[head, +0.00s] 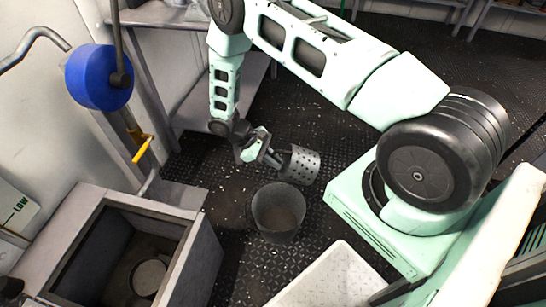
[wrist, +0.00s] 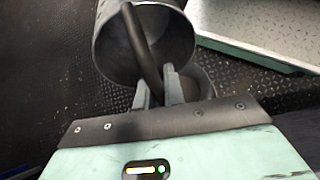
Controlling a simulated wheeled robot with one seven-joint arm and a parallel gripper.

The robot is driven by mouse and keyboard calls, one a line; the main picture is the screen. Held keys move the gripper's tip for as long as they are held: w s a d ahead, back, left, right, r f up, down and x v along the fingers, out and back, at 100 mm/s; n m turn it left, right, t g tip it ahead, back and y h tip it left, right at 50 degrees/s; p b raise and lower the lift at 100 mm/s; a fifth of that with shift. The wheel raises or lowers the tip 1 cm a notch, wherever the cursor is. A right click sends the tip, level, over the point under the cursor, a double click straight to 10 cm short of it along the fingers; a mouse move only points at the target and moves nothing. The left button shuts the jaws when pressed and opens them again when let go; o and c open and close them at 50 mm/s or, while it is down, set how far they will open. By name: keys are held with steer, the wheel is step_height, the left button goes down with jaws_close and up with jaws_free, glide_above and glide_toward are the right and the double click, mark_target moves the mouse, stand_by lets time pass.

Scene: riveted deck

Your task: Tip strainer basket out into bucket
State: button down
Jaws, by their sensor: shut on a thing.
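The strainer basket (head: 302,165) is a grey perforated cylinder, held tilted in the air above the deck. My gripper (head: 272,157) is at its left side in the head view. The basket's open mouth (wrist: 175,38) faces the wrist camera there, and no contents show in the visible part. The dark grey bucket (head: 278,212) stands upright on the deck, below and slightly left of the basket in the head view. Part of it shows behind the fingers in the wrist view (wrist: 203,82).
An open box-shaped well (head: 190,262) with a round fitting inside stands at the lower left. A blue cylinder (head: 98,77) and a yellow lever (head: 143,149) are by the left wall. A pale tray-like panel (head: 330,278) lies right of the bucket. Dark deck surrounds the bucket.

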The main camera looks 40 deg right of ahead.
steer(key=r+t+y+p, duration=0.1)
steer(key=r+p, duration=0.1)
steer(key=r+t+y+p, duration=0.1)
steer(key=r+p, duration=0.2)
steer(key=s+d+r+t+y+p, duration=0.1)
steer(key=r+p, duration=0.2)
steer(key=shift+s+d+r+t+y, duration=0.2)
steer(key=shift+s+d+t+y, duration=0.05)
steer(key=shift+t+y, duration=0.05)
steer(key=s+d+r+t+y+p, duration=0.1)
steer(key=s+d+r+t+y, duration=0.1)
steer(key=s+d+r+t+y+p, duration=0.2)
steer(key=r, duration=0.1)
steer(key=shift+s+d+r+n+y, duration=0.15)
steer(key=shift+d+n+y, duration=0.15)
steer(key=shift+d+y, duration=0.1)
steer(key=shift+s+d+r+t+y+p, duration=0.6)
steer(key=shift+t+y+p, duration=0.25)
steer(key=shift+p, duration=0.2)
